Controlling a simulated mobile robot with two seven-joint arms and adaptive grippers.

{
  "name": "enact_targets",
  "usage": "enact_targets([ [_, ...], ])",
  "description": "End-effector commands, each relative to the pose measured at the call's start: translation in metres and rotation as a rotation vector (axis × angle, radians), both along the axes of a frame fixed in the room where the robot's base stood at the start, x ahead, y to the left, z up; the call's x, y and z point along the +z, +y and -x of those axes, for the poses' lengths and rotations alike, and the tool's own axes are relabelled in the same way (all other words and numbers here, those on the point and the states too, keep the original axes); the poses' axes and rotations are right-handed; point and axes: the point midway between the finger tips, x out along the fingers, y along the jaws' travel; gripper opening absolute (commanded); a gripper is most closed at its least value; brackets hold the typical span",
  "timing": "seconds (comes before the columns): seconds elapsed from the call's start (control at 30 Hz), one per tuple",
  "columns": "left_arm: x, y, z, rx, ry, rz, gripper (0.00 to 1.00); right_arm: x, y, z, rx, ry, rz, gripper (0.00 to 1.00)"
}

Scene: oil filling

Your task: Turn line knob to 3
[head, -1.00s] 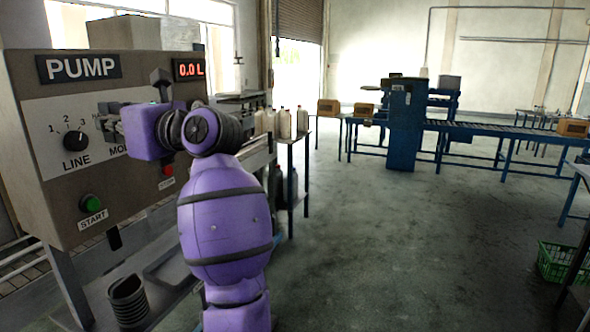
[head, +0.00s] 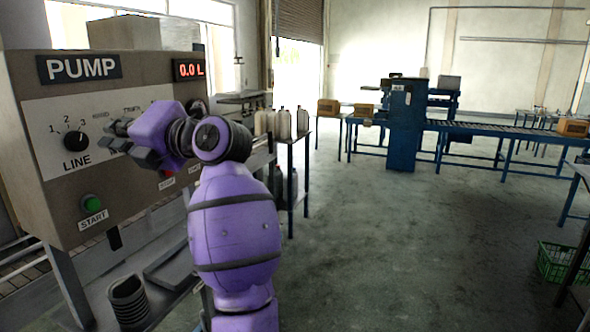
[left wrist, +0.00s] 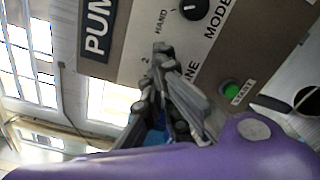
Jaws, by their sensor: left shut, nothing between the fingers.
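The LINE knob (head: 74,141) is black and round on the grey pump panel, with 1, 2 and 3 in an arc above it. I cannot make out where its pointer stands. My left gripper (head: 116,132) is shut and empty, to the right of the knob in the head view, apart from it in the picture. In the left wrist view the shut fingers (left wrist: 163,48) lie before the panel and hide the LINE knob and part of its label; the 2 shows beside them. Contact with the panel cannot be told. My right gripper is not in view.
The black MODE knob (left wrist: 192,8) shows in the left wrist view near the HAND label. The green START button (head: 91,204) is below the LINE knob. The red display (head: 188,70) reads 0.0 L. Jugs (head: 282,123) stand on a side table.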

Motion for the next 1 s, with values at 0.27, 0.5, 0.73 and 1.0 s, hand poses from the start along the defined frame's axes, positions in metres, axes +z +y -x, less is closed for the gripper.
enact_targets([
  [0.27,-0.002,0.022,-0.009,0.003,0.027,-0.012,0.00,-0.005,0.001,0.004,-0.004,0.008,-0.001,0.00],
  [0.5,0.004,0.049,-0.018,0.001,0.022,-0.009,0.00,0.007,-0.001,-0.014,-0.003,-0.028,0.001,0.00],
  [0.73,0.003,0.063,-0.025,0.001,0.021,-0.010,0.00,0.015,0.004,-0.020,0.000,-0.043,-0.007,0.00],
  [1.0,0.001,0.066,-0.027,0.001,0.021,-0.012,0.00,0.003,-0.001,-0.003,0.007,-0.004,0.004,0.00],
])
